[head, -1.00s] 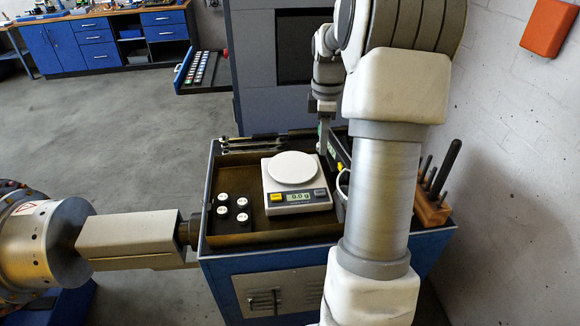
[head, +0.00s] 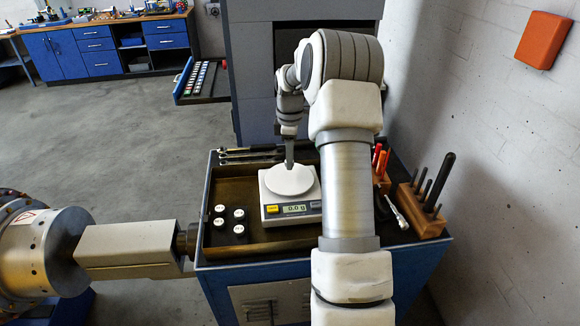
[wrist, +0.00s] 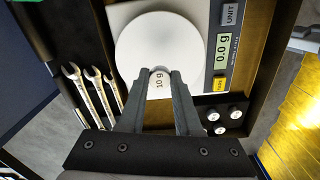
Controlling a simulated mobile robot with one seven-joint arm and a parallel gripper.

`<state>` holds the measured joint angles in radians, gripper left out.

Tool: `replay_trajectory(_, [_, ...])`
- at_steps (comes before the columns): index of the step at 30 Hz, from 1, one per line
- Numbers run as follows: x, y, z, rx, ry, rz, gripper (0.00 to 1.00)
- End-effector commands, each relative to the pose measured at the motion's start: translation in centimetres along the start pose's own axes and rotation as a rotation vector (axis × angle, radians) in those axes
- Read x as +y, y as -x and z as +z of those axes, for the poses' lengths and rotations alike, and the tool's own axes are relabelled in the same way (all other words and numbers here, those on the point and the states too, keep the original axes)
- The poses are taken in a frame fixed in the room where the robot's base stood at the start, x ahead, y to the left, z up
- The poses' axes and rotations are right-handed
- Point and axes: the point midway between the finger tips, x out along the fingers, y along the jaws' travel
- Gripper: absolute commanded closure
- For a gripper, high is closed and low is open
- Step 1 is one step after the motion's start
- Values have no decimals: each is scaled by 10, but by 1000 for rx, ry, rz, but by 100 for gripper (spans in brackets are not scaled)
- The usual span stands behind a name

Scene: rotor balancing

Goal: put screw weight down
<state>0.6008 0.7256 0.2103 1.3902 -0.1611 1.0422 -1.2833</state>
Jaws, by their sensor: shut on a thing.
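My gripper (head: 289,164) is shut on a small screw weight (wrist: 158,81) labelled "10 g", seen in the wrist view between the fingertips. The weight is over the edge of the round white pan (wrist: 150,38) of the scale. The scale (head: 292,210) stands in the tray of the blue cabinet, and its display reads 0.0 g. In the head view the gripper tip is just above the back of the pan (head: 289,181). I cannot tell whether the weight touches the pan.
Spanners (head: 250,154) lie along the tray's back. Wooden tool holders (head: 421,212) stand at the right. A large metal rotor (head: 52,250) is at the left.

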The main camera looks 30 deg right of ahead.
Motion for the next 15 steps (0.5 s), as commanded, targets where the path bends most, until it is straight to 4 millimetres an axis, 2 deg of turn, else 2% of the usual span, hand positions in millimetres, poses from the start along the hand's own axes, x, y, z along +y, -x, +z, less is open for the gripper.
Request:
replay_trajectory(9, [-1,-38,0,0,0,-3,100])
replay_trajectory(15, [0,-39,0,0,1,0,100])
